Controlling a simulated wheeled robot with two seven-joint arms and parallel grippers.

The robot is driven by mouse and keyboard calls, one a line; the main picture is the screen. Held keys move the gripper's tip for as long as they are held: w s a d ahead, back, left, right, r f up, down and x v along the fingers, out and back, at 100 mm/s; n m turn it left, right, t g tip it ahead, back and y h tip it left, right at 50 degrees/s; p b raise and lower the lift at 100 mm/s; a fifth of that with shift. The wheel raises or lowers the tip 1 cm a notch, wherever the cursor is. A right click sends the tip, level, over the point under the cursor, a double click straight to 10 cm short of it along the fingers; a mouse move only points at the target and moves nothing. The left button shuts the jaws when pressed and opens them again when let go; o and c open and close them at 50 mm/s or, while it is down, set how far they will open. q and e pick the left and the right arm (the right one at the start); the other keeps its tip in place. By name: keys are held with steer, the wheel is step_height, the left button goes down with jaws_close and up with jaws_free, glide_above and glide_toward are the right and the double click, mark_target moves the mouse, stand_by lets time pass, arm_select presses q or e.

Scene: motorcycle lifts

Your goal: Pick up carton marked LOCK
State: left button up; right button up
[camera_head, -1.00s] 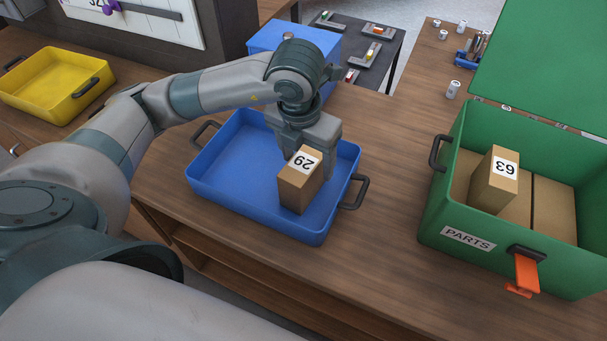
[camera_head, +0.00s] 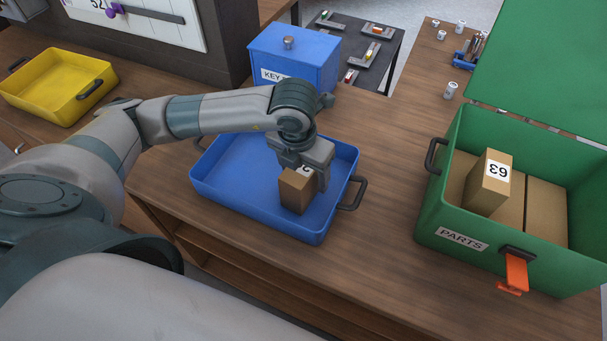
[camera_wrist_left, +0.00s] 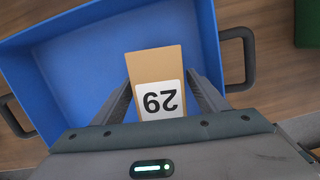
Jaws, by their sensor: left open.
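A brown carton (camera_head: 295,192) stands in the blue tray (camera_head: 232,196). Its white label shows a two-digit number, 29 or 62 depending on which way up it is; I see no LOCK on it. My left gripper (camera_head: 304,178) is down over this carton and open. In the left wrist view the same carton (camera_wrist_left: 153,62) sits between the two spread fingers of my left gripper (camera_wrist_left: 160,88); whether they touch it I cannot tell. No carton marked LOCK shows in either view. My right gripper is not in view.
A green PARTS box (camera_head: 432,205) with raised lid holds brown cartons, one carton (camera_head: 484,188) with a number label. A blue lidded box (camera_head: 300,58) stands behind the tray. A yellow tray (camera_head: 60,85) is at left. Bare wood lies between blue tray and green box.

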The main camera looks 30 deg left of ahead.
arm_select(q)
steer(key=shift+f, duration=0.1)
steer(key=shift+c, duration=0.7)
steer(key=c, duration=1.1)
steer(key=shift+c, duration=0.2)
